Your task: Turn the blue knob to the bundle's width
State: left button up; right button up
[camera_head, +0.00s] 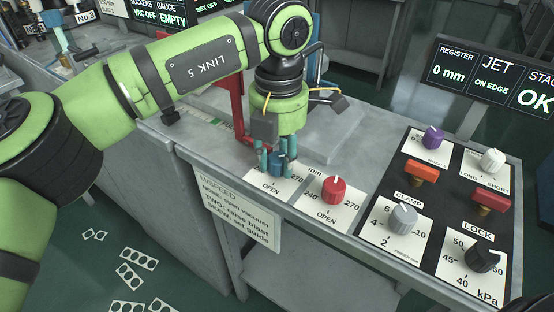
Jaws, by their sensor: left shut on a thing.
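The blue knob (277,164) sits on a white scale plate marked mm and OPEN on the bench, with its pointer and part of the scale hidden by my gripper. My left gripper (278,158) points down over it with its teal fingers around the knob, shut on it. I cannot read the knob's setting. The bundle cannot be made out. My right gripper is not in view.
A red knob (335,188) with its own mm scale stands just right of the blue one. A black panel (437,214) with purple, white, grey and black knobs and clamp levers lies farther right. A MISFEED sign (240,213) hangs on the bench front.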

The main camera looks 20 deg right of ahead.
pick_arm(q)
jog(key=n, duration=0.2)
jog(key=n+b, duration=0.1)
jog(key=shift+d+f+n, duration=0.15)
jog(key=shift+n, duration=0.25)
jog(key=shift+n+b, duration=0.4)
jog(key=shift+n, duration=0.9)
jog(key=n+b, duration=0.1)
jog(key=n, duration=0.2)
jog(key=shift+n, duration=0.4)
jog(key=shift+w+r+n+b, duration=0.15)
jog(key=shift+r+n+b, duration=0.15)
jog(key=shift+n, duration=0.4)
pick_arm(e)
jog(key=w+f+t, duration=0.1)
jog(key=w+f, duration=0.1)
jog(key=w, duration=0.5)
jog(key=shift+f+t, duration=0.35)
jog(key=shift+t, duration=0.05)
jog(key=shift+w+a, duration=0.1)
pick_arm(q)
jog(key=o, duration=1.1)
jog(key=shift+o, duration=0.2)
jog(key=shift+w+f, duration=0.1)
jog(key=shift+f, duration=0.05)
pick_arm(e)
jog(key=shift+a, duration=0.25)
